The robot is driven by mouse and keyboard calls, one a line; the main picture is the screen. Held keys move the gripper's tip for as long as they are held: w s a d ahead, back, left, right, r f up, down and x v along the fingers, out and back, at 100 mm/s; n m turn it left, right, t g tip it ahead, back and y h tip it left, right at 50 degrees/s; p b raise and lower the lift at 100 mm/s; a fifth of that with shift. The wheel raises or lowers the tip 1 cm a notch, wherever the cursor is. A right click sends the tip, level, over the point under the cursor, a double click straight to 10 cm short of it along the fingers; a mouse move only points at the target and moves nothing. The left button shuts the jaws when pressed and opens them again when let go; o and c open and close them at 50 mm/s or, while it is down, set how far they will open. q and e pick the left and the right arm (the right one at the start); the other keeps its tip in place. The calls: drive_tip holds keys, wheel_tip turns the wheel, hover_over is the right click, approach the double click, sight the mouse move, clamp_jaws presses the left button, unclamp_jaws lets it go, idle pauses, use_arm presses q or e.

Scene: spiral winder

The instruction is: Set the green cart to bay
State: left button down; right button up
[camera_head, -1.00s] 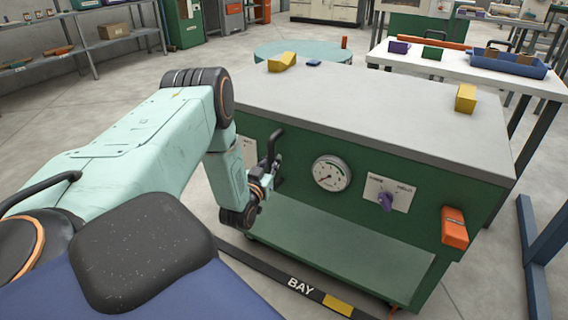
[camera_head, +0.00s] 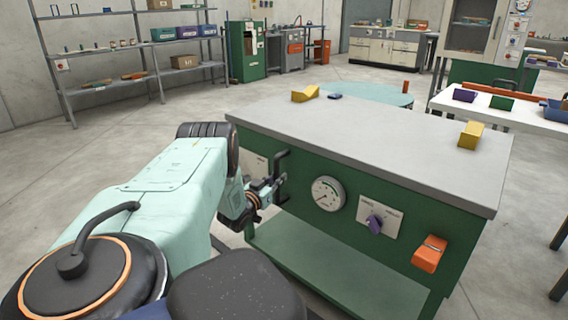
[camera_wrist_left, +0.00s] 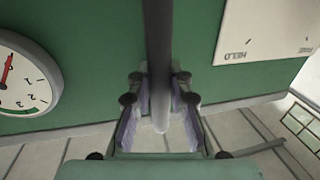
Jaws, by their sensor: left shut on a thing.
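The green cart (camera_head: 345,255) with a grey top (camera_head: 370,140) stands in front of me in the head view. Its front carries a round gauge (camera_head: 328,193), a purple knob (camera_head: 375,224) on a pale plate and an orange box (camera_head: 429,254). My left gripper (camera_head: 275,189) is shut on the cart's black handle (camera_head: 281,160) at the front's left end. In the left wrist view the dark bar of the handle (camera_wrist_left: 159,50) runs between the fingers (camera_wrist_left: 160,122). A plate reading HELD (camera_wrist_left: 265,35) shows beside it. My right gripper is not in view.
Open floor (camera_head: 120,150) lies to the left, before shelves (camera_head: 180,72).

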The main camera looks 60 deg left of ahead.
use_arm(q)
drive_tip(key=shift+s+a+f, duration=0.15)
drive_tip(key=shift+s+a, duration=0.05)
drive_tip(key=shift+a, duration=0.1)
drive_tip(key=c, duration=1.3)
unclamp_jaws()
drive_tip(key=shift+o, duration=0.4)
drive_tip(key=shift+w, duration=0.15)
drive_tip(key=v, duration=0.7)
drive_tip(key=shift+s+d, duration=0.2)
drive_tip(key=shift+s, duration=0.05)
